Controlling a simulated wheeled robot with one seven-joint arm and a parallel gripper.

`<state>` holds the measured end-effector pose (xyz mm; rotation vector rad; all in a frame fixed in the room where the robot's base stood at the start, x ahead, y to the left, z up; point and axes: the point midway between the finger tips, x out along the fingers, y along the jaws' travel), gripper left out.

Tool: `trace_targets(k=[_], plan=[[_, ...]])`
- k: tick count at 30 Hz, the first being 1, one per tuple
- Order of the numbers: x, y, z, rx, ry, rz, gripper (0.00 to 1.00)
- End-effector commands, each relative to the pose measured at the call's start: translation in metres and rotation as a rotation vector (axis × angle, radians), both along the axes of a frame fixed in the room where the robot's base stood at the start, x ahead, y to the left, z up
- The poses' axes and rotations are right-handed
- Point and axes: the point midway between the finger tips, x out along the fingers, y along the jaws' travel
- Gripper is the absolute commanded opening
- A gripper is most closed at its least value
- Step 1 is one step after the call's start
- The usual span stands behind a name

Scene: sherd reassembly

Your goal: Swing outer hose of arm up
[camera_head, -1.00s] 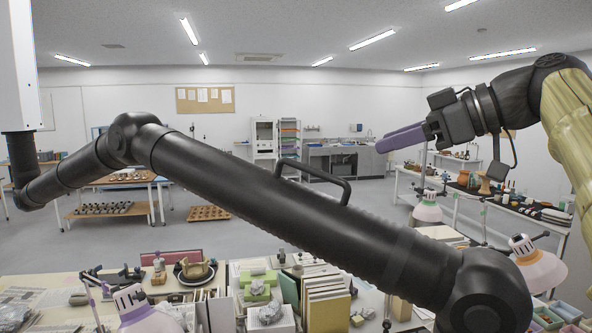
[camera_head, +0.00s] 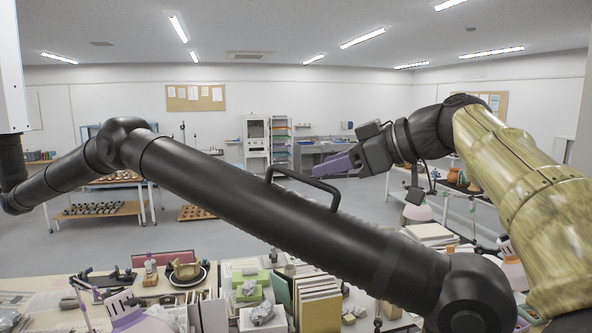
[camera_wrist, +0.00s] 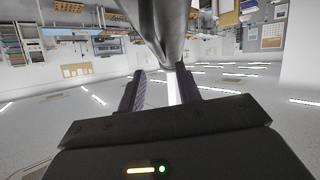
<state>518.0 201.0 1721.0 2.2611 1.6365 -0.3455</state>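A black jointed hose arm (camera_head: 330,222) crosses the whole head view. It runs from a joint under a white column at the far left, over an elbow (camera_head: 122,143), down to a big joint (camera_head: 473,300) at lower right. A bent black handle (camera_head: 308,182) stands on its long section. My gripper (camera_head: 322,166) has purple fingers and reaches left, just above the handle in the picture; I cannot tell the depth between them. In the wrist view the fingers (camera_wrist: 160,72) stand apart with nothing clasped. A grey tubular thing (camera_wrist: 172,30) shows beyond the tips.
A cluttered desk lies below, with books (camera_head: 318,305), a green box (camera_head: 245,277), a pottery vessel (camera_head: 187,270) and a lamp (camera_head: 123,308). Benches and a shelf (camera_head: 280,143) stand at the back.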

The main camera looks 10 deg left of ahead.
Motion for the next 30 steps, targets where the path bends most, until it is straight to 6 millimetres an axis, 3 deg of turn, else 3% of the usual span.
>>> trace_targets(k=[12,24,25,30], plan=[[0.022,0.06,-0.024,0.0,0.002,0.0,0.34],[0.027,0.068,-0.031,0.0,0.001,-0.006,0.34],[0.027,0.069,-0.031,0.0,0.0,-0.005,0.32],[0.025,0.072,-0.031,0.0,0.001,0.002,0.0]])
